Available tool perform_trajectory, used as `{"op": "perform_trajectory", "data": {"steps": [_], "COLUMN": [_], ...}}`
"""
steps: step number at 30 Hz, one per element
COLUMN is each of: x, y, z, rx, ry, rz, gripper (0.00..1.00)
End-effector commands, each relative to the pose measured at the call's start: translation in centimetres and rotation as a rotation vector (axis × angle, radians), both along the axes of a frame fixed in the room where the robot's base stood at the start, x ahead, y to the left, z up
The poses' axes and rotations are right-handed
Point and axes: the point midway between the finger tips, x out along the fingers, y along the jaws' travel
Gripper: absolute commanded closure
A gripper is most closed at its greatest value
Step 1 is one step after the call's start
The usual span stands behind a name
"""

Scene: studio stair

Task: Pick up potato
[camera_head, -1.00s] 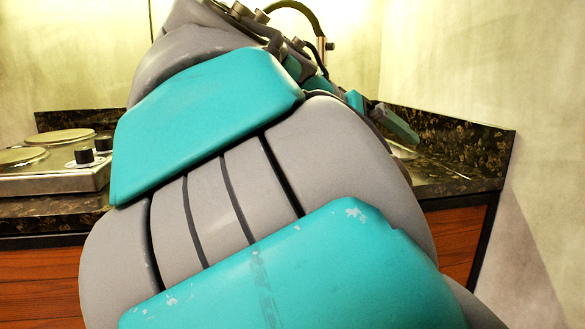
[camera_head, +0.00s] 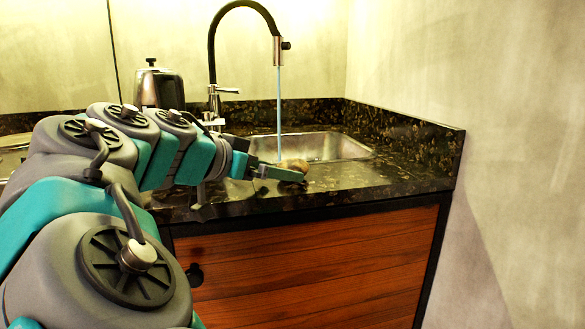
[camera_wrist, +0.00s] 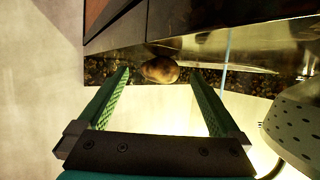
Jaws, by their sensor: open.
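A brown potato (camera_head: 295,165) is at the front right of the sink on the dark speckled counter. In the wrist view the potato (camera_wrist: 160,69) lies at the mouth of my gripper (camera_wrist: 161,74), between or just beyond the two green fingertips. The gripper is open, with a gap on each side of the potato. In the head view a green finger (camera_head: 278,173) overlaps the potato's near side and hides part of it. I cannot tell whether they touch.
A metal sink (camera_head: 335,146) is set in the speckled counter (camera_head: 370,178). A black tap (camera_head: 212,55) runs a thin water stream (camera_head: 279,110) close to the gripper. A steel kettle (camera_head: 158,88) stands behind my arm. A wall is at the right.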

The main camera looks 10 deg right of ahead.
Motion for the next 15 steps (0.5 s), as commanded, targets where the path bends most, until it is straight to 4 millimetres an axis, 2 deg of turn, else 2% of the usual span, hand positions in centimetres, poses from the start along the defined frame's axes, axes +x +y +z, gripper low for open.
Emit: {"op": "perform_trajectory", "data": {"steps": [5, 9, 15], "x": [1.2, 2.2, 2.3], "y": [-2.2, -3.6, -3.7], "z": [0.1, -0.8, -0.9], "rx": [0.001, 0.000, 0.000], "ry": [0.003, 0.002, 0.000], "rz": [-0.002, -0.002, -0.001], "gripper": [0.00, 0.00, 0.00]}}
